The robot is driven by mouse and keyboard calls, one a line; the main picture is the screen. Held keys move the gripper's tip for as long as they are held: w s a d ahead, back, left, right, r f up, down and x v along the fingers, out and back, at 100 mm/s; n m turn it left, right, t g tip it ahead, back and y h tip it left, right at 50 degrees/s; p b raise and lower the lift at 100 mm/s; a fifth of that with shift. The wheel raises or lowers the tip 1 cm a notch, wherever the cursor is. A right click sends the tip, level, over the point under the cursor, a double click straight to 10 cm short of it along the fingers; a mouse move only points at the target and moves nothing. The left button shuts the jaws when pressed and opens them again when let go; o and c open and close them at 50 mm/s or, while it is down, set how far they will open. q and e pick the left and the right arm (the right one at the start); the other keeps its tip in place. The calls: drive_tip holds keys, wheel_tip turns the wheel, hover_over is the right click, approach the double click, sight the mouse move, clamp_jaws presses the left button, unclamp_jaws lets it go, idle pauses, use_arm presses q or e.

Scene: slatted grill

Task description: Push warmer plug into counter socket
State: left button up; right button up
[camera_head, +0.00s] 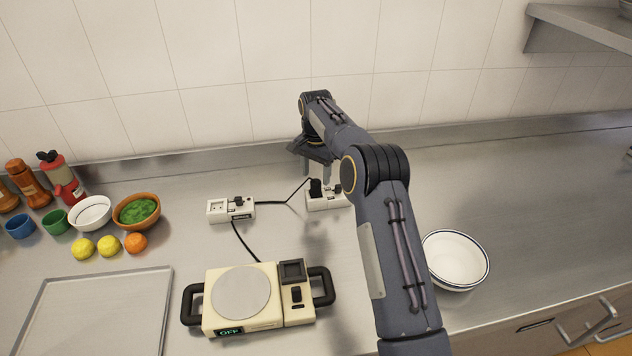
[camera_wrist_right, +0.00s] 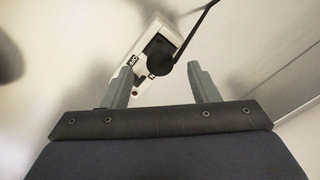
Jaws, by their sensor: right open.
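The cream warmer (camera_head: 287,318) has a round grey plate, and its display reads OFF. A black plug (camera_head: 316,187) stands at the left end of the right white socket box (camera_head: 326,203); I cannot tell how deep it sits. A black cord runs from it toward the left. My right gripper (camera_head: 318,170) is above and behind that box, pointing down. In the right wrist view the open fingers (camera_wrist_right: 161,82) are on either side of the plug (camera_wrist_right: 160,53), apart from it, with the box (camera_wrist_right: 143,40) beyond. My left gripper is out of view.
Another white socket box (camera_head: 218,210) sits to the left, with a cord between it and the warmer. Bowls, fruit, cups and bottles are at far left, above a metal tray (camera_head: 95,318). A white bowl (camera_head: 455,258) stands right of my arm. The right counter is clear.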

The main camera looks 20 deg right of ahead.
drive_tip(key=shift+r, duration=2.05)
